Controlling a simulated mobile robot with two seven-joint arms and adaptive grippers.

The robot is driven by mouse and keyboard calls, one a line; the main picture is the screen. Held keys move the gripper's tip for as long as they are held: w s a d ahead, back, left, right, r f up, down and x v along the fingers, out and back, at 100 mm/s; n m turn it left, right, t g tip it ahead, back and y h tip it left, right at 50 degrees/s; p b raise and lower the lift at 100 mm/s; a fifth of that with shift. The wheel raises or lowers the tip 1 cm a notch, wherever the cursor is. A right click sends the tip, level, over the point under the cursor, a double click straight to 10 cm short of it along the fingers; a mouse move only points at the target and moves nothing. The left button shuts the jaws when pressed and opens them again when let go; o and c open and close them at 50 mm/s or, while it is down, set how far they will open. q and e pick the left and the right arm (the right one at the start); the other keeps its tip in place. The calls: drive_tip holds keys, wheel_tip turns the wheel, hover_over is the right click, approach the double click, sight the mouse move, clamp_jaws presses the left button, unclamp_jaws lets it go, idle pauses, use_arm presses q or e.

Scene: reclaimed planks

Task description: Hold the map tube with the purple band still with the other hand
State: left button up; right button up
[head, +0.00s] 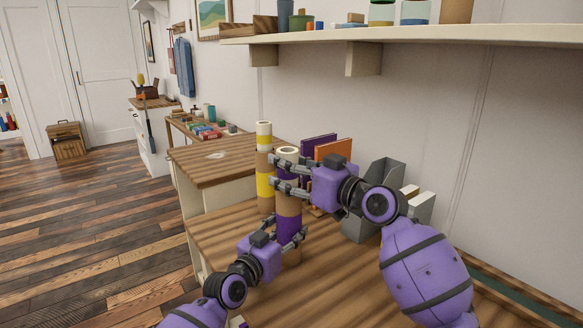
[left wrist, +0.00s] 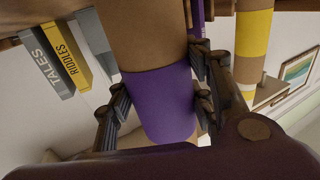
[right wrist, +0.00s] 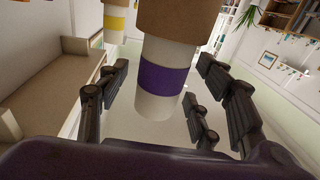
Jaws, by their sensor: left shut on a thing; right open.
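The map tube with the purple band (head: 288,207) stands upright on the wooden bench, brown with a pale top end and purple bands high and low. My left gripper (head: 291,228) is shut on its lower purple part; in the left wrist view that band (left wrist: 163,98) lies between the fingers. My right gripper (head: 273,175) is open at the tube's upper part. In the right wrist view the upper purple band (right wrist: 163,78) shows between the spread fingers, with gaps at both sides. The fingers partly hide the tube in the head view.
A map tube with a yellow band (head: 265,184) stands close behind, left of the purple-banded one. Purple and orange books (head: 330,148) and a grey file holder (head: 383,175) stand behind to the right. A shelf (head: 450,35) overhangs the back. The bench front (head: 330,285) looks clear.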

drive_tip(key=v, duration=1.2)
idle(0.3)
use_arm(q)
drive_tip(key=o, duration=1.5)
drive_tip(key=shift+c, duration=0.2)
drive_tip(key=p+v, duration=0.2)
drive_tip(key=v, duration=0.5)
drive_tip(key=shift+r+p, duration=0.1)
drive_tip(key=shift+p, duration=0.3)
use_arm(e)
wheel_tip(320, 180, up, 4)
drive_tip(key=shift+s+r, duration=0.1)
drive_tip(key=shift+s, duration=0.05)
